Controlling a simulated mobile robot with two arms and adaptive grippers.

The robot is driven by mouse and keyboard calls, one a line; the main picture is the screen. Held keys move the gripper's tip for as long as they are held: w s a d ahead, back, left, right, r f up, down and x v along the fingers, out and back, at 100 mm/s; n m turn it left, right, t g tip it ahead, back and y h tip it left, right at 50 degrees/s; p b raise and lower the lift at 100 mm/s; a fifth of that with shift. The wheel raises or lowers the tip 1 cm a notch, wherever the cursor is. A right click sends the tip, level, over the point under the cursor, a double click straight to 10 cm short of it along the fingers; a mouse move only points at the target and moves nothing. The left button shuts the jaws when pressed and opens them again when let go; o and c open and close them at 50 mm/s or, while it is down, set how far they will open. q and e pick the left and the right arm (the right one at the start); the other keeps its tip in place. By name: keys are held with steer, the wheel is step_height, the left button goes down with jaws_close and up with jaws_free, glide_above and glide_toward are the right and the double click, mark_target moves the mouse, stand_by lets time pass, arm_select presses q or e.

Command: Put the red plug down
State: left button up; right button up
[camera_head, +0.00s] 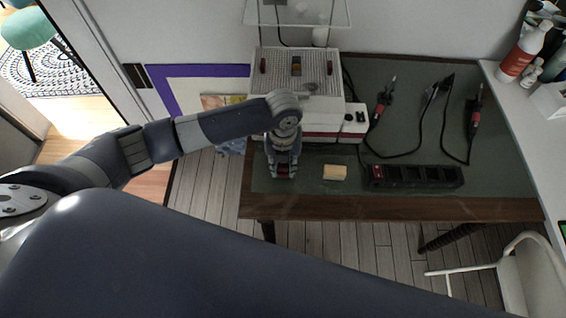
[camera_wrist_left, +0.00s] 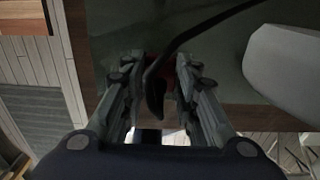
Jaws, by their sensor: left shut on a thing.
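My left gripper (camera_head: 284,172) points down over the front left part of the green-topped table (camera_head: 300,185). It is shut on the red plug (camera_head: 283,177), of which only a small red part shows between the fingertips. In the left wrist view the gripper (camera_wrist_left: 153,72) has its fingers on either side of the plug, with a little red (camera_wrist_left: 171,62) visible beside a black cable (camera_wrist_left: 205,23). Whether the plug touches the table cannot be told. My right gripper is not in view.
A yellow sponge-like block (camera_head: 335,172) lies just right of the gripper. A black power strip (camera_head: 415,177) with a red switch lies further right. A white and red machine (camera_head: 330,75) stands behind. Soldering-iron-like tools with cables (camera_head: 475,118) lie at the back right.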

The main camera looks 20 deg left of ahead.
mark_target(283, 165)
arm_select(q)
steer(key=shift+f, duration=0.6)
steer(key=o, duration=1)
steer(key=shift+o, duration=0.3)
step_height(283, 165, up, 13)
steer(key=shift+r+b, duration=0.15)
steer(key=shift+b, duration=0.25)
